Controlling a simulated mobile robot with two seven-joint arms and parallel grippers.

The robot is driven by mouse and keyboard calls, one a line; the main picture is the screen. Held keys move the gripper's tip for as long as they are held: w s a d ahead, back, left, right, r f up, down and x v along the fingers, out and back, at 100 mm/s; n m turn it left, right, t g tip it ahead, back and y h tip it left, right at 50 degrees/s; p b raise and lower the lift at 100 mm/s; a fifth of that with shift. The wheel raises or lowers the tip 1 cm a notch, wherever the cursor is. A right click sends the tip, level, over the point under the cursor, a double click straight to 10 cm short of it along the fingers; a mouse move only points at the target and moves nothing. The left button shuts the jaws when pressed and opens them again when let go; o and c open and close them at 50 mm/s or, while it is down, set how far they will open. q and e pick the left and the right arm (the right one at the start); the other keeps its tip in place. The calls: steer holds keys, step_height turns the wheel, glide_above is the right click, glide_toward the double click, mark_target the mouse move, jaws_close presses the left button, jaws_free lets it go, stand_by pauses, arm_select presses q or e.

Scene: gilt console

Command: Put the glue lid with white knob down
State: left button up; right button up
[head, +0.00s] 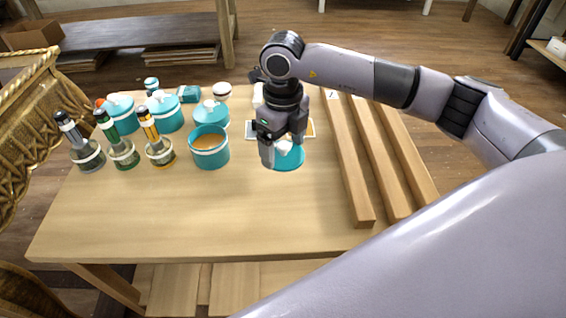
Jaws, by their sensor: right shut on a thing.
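The glue lid (291,159) is a flat teal disc with a white knob, to the right of the open pot. My right gripper (282,148) is above the lid, shut on its white knob. The fingers partly hide the knob and the lid's far side. I cannot tell whether the lid touches the table or is just above it. A teal pot (210,152) with a white band stands open to the left, with orange-brown glue inside. My left gripper is not in view.
Several teal lidded pots (163,112) stand behind the open pot. Brushes in jars (123,154) stand at the left. Long wooden strips (352,180) lie at the right. A flat card (310,129) lies behind the lid. The front of the table (190,215) is clear.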

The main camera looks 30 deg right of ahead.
mark_target(283, 163)
step_height(283, 163, down, 5)
steer(key=shift+f+b, duration=0.15)
steer(key=shift+b, duration=0.2)
steer(key=shift+f, duration=0.15)
steer(key=o, duration=0.8)
